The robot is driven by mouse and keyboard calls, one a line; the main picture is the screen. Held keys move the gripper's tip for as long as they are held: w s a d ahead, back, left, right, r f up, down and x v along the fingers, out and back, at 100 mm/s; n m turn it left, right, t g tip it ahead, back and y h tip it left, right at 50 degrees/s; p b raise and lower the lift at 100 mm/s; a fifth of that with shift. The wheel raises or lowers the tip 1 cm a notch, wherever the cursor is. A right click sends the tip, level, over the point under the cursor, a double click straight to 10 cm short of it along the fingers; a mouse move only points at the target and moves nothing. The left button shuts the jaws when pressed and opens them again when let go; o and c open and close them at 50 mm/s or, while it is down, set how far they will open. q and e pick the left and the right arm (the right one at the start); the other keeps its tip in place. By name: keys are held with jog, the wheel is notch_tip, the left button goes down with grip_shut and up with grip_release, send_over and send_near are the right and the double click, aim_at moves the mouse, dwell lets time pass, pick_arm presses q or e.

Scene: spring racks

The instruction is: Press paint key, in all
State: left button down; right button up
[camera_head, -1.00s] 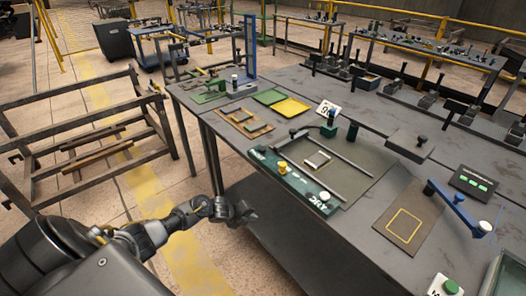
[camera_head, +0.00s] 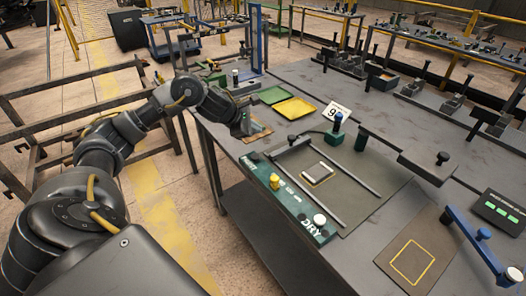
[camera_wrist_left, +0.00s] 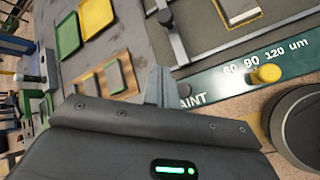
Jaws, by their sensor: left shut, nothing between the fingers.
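The green control panel (camera_head: 290,198) runs along the near edge of the table. It carries a yellow knob (camera_head: 274,181), a white button (camera_head: 319,219) by the word DRY, and a paint label at its far left end. In the left wrist view the panel (camera_wrist_left: 218,83) shows "AINT", 60 90 120 um and the yellow knob (camera_wrist_left: 267,74). My left gripper (camera_head: 243,126) is shut and empty, above the table near the panel's paint end. Its fingers (camera_wrist_left: 159,88) hide the label's first letter in the wrist view. My right gripper is not in view.
A wooden board (camera_head: 258,136) lies beside my left gripper. Green and yellow trays (camera_head: 295,110) lie behind it. A framed plate with a small grey block (camera_head: 318,170) adjoins the panel. A blue lever (camera_head: 470,238) stands at the right.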

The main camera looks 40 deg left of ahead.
aim_at(252, 157)
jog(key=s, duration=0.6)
pick_arm(q)
jog(key=f+b, duration=0.2)
jog(key=s+f+b, duration=0.1)
jog(key=f+b, duration=0.1)
jog(key=f, duration=0.1)
jog(key=f+b, duration=0.2)
jog(key=shift+s+a+f, duration=0.2)
jog(key=shift+a+f, duration=0.05)
jog(key=shift+f, duration=0.1)
jog(key=shift+f+b, duration=0.2)
jog(key=shift+b, duration=0.15)
jog(key=shift+f, duration=0.15)
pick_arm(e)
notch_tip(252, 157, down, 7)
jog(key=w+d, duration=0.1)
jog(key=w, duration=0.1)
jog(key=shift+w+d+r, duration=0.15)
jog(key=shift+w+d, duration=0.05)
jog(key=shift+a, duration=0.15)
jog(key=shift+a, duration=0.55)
